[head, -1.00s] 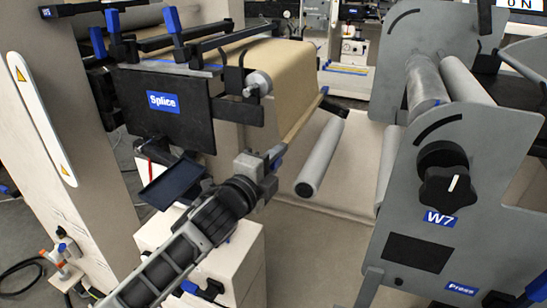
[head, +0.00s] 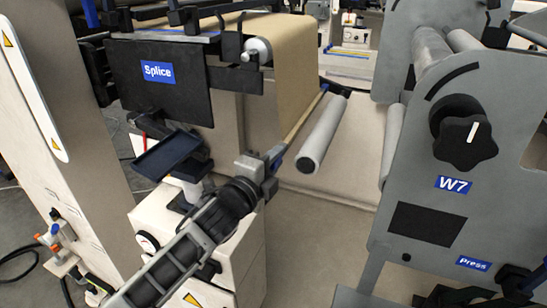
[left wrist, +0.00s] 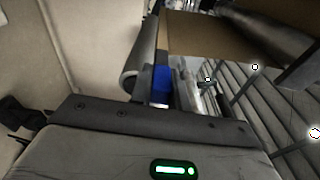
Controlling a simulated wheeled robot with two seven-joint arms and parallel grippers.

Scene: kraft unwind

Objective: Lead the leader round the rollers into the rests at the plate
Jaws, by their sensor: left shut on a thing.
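The leader is the brown kraft web (head: 292,58), which hangs from the Splice unit (head: 150,95) to a thin bar (head: 305,118) along its lower edge. My left gripper (head: 268,166) is shut on the bar's near end, by a blue piece. The left wrist view shows this blue piece (left wrist: 162,84) just ahead of the gripper and the web (left wrist: 205,35) beyond. A loose-looking grey roller (head: 323,133) lies just right of the bar, apart from it in the picture. More rollers (head: 431,48) sit at the grey W7 plate (head: 455,215). I cannot make out the rests. My right gripper is not in view.
A dark blue tray (head: 166,155) juts out below the Splice unit, left of my gripper. A white cabinet (head: 245,255) stands under my left arm. The W7 frame with a black knob (head: 465,137) bounds the right side. Floor between them is clear.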

